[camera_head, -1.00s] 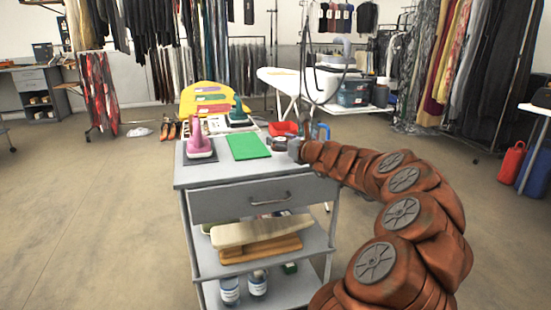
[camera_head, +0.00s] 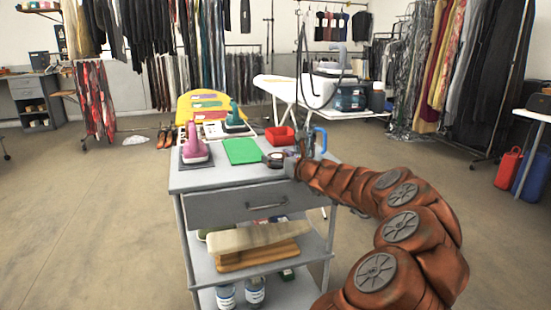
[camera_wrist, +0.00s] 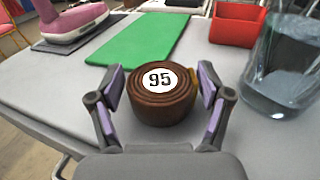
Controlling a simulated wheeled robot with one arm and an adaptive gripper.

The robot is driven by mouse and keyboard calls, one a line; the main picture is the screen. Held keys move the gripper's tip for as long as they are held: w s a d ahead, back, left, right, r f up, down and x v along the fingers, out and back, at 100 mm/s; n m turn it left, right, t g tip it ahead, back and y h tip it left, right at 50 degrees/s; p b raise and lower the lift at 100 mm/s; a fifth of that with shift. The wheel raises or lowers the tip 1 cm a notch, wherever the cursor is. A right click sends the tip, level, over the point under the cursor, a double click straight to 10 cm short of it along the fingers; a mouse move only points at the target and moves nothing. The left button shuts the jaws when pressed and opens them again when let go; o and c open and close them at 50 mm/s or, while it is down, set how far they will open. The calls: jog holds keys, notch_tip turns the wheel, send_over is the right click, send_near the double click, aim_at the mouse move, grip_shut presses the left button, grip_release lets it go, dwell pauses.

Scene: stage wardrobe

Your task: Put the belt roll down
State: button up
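The belt roll (camera_wrist: 163,95) is a brown coiled roll with a round white label reading 95. It sits upright on the grey trolley top (camera_head: 225,178), near the right end of the green mat (camera_wrist: 140,38). In the wrist view my gripper (camera_wrist: 163,108) has its two fingers spread on either side of the roll, with a visible gap at each side. In the head view the roll (camera_head: 274,159) shows just left of my gripper (camera_head: 289,164).
A red tray (camera_wrist: 236,24) and a clear jug (camera_wrist: 285,65) stand behind and right of the roll. Bare trolley top lies in front of the mat.

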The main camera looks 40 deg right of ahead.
jog(key=shift+o, duration=0.4)
jog(key=shift+r, duration=0.1)
jog(key=shift+s+r, duration=0.1)
jog(key=shift+s, duration=0.1)
jog(key=s+p, duration=0.2)
jog(key=s, duration=0.9)
jog(key=shift+s+a+r+p, duration=0.25)
jog(key=shift+a+p, duration=0.15)
jog(key=shift+a, duration=0.05)
